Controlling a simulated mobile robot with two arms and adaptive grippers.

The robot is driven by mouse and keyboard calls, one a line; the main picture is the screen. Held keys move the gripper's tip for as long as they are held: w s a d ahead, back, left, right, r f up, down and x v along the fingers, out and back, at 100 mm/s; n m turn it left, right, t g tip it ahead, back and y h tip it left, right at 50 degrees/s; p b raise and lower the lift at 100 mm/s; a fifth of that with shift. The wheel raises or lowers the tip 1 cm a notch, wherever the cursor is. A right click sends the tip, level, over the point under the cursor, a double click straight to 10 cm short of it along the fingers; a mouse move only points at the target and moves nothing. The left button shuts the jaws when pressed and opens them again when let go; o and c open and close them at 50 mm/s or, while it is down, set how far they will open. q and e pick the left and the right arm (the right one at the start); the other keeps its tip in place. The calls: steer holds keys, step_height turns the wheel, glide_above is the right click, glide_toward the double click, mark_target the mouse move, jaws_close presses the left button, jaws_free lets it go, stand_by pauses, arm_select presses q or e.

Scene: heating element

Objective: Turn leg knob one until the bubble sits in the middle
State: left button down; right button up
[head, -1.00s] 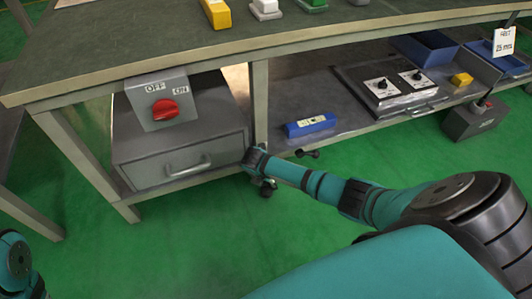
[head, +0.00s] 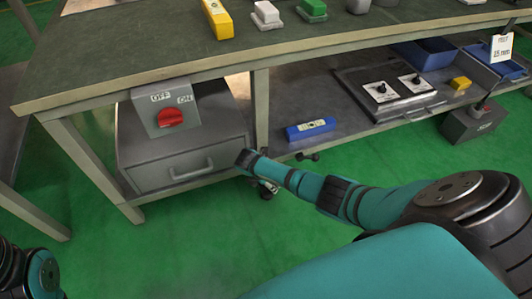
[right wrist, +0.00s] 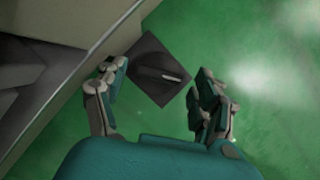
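A dark square plate with a raised bar-shaped knob (right wrist: 160,73) shows in the right wrist view; I cannot tell which leg knob it is. My right gripper (right wrist: 153,88) is open, with a finger on either side of the knob; I see no grip on it. In the head view, the right gripper (head: 266,188) is low beside the bench's middle leg, small and partly hidden by its wrist. A blue level (head: 310,129) lies on the lower shelf; its bubble is too small to make out. My left gripper is out of view.
A grey cabinet (head: 160,147) with a red OFF/ON switch (head: 169,117) stands left of the right gripper. A small dark knob-like piece (head: 308,156) juts out below the shelf edge (head: 350,132). A panel with two dials (head: 390,92) lies further right. The green floor in front is clear.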

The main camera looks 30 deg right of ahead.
steer(key=shift+w+r, duration=0.1)
steer(key=shift+r, duration=0.05)
steer(key=v, duration=0.7)
steer(key=shift+a+r, duration=0.2)
steer(key=shift+r, duration=0.15)
stand_by(0.4)
